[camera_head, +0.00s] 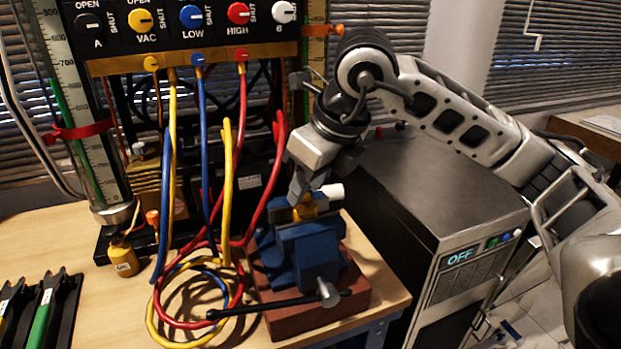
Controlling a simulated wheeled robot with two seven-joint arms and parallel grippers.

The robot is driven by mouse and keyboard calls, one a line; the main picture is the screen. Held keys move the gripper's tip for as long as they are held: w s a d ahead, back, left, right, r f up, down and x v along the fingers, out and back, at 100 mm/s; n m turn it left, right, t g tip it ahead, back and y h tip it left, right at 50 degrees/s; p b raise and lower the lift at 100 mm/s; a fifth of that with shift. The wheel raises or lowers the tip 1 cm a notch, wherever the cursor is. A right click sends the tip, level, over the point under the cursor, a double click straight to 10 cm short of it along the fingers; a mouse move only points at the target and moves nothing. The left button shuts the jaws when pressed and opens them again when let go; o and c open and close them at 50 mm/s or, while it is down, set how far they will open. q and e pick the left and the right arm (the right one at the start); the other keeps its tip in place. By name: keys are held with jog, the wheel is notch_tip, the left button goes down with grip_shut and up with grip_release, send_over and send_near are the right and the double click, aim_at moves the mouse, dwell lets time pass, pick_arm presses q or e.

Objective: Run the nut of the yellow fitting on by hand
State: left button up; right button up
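A yellow fitting (304,211) shows at the top of the blue bench vise (300,252), between or just above its jaws. A white cylindrical piece (332,191) is beside it on the right. My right gripper (309,197) comes down from above, with its fingers right at the yellow fitting. The fingers partly hide the fitting, so I cannot see its nut clearly or tell whether the fingers are closed on it. My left gripper is not in view.
The vise stands on a reddish block (330,317) near the table's right edge, its dark handle (270,305) reaching left. Coiled hoses (190,318) lie left of it, hanging from the valve panel (190,20). A dark cabinet (430,200) stands at right. A black tray (65,305) sits far left.

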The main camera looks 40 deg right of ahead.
jog(key=shift+r, duration=0.1)
pick_arm(q)
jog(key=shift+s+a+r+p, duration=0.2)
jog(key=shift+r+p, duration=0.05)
jog(key=shift+p, duration=0.9)
pick_arm(e)
jog(key=v, duration=1.5)
jog(key=shift+r, duration=0.35)
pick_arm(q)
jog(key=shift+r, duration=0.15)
pick_arm(e)
jog(key=shift+s, duration=0.15)
